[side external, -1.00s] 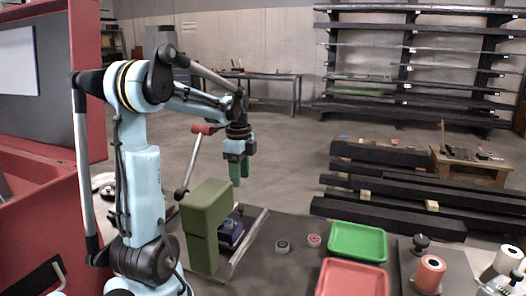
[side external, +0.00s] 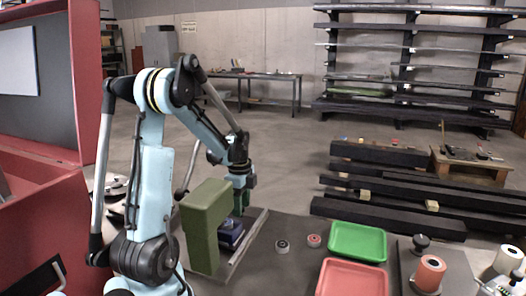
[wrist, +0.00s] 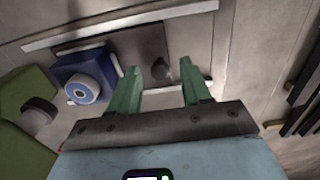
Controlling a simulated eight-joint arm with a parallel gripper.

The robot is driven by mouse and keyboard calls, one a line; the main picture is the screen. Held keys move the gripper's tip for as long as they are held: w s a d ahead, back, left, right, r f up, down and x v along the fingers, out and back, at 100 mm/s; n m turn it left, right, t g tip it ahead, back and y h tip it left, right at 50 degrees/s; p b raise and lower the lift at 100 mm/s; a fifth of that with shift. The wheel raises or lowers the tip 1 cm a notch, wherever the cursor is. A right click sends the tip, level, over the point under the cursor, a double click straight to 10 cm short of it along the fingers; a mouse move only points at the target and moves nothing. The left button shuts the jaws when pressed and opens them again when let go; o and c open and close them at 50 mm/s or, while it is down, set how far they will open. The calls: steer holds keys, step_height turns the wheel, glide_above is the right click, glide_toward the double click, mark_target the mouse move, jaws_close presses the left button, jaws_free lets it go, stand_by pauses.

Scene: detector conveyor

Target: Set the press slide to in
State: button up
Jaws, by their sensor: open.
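The green press (side external: 203,230) stands on the mat at the table's left side. Its slide is a dark plate (wrist: 142,46) between two pale rails, with a blue block (wrist: 86,82) at the press end, carrying a white-and-blue round part (wrist: 82,91). The blue block also shows beside the press in the side view (side external: 230,234). A dark knob (wrist: 160,69) stands up from the plate. My gripper (wrist: 160,67) is open, its green fingers on either side of the knob in the wrist picture. Whether they are down at knob height is unclear. In the side view my gripper (side external: 242,203) is low behind the press.
A grey ring (side external: 282,247) and a red ring (side external: 314,241) lie right of the rails. A green tray (side external: 357,257) and a red tray (side external: 352,291) stand further right. The press body is close to the gripper's left side. Dark beams lie behind.

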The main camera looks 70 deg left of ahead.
steer(key=shift+c, duration=0.2)
jaws_close()
steer(key=shift+s+d, duration=1.6)
steer(key=shift+d, duration=0.05)
steer(key=shift+o, duration=0.2)
jaws_free()
steer(key=shift+r, duration=0.1)
step_height(320, 180, up, 7)
steer(key=shift+r, duration=0.15)
